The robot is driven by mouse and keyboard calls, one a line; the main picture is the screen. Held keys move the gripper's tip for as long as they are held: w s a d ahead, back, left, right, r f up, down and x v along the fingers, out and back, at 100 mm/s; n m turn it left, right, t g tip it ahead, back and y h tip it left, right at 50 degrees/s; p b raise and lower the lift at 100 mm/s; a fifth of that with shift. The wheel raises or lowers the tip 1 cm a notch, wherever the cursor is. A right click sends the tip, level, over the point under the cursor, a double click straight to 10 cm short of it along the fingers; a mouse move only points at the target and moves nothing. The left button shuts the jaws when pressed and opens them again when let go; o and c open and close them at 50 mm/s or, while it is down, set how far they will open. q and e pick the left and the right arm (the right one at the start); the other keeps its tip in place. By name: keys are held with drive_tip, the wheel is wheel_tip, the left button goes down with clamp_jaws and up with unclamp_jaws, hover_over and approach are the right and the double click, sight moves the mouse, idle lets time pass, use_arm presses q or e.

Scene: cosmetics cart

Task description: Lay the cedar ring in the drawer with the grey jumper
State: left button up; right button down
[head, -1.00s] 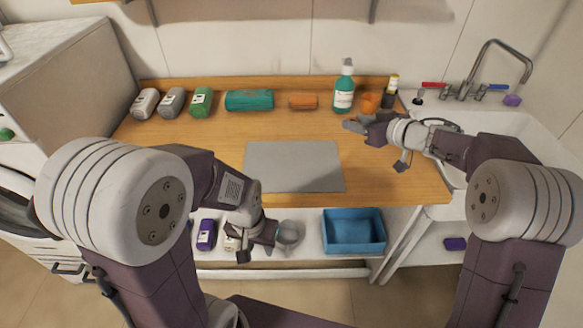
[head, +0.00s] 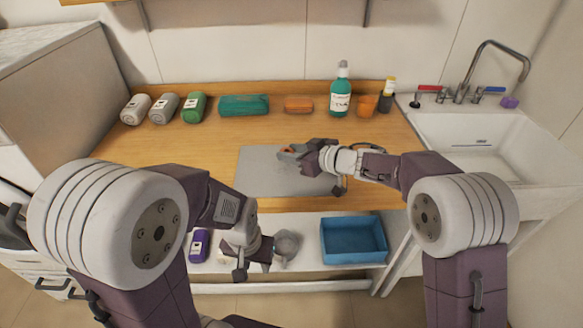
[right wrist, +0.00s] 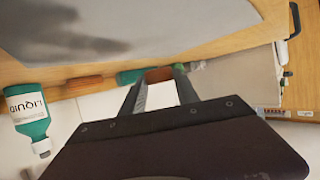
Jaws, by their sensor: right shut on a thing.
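My right gripper (head: 290,152) is over the grey mat (head: 255,180) on the worktop. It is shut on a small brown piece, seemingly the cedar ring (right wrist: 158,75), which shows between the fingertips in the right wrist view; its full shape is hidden. My left gripper (head: 270,250) is low, over the open drawer (head: 300,270) below the worktop, beside a rounded grey thing (head: 287,243). I cannot tell whether that is the grey jumper, or whether the left fingers are open or shut.
The drawer level also holds a purple container (head: 199,245) and a blue bin (head: 353,240). Along the back stand several bottles, a teal roll (head: 244,105), an orange block (head: 298,104), a green bottle (head: 340,95) and an orange cup (head: 367,104). A sink (head: 480,135) is at right.

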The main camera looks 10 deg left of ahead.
sight(292, 170)
wheel_tip(292, 170, down, 4)
drive_tip(key=b, duration=0.2)
drive_tip(key=shift+f+b, duration=0.1)
drive_tip(key=shift+b, duration=0.2)
drive_tip(key=c, duration=0.9)
unclamp_jaws()
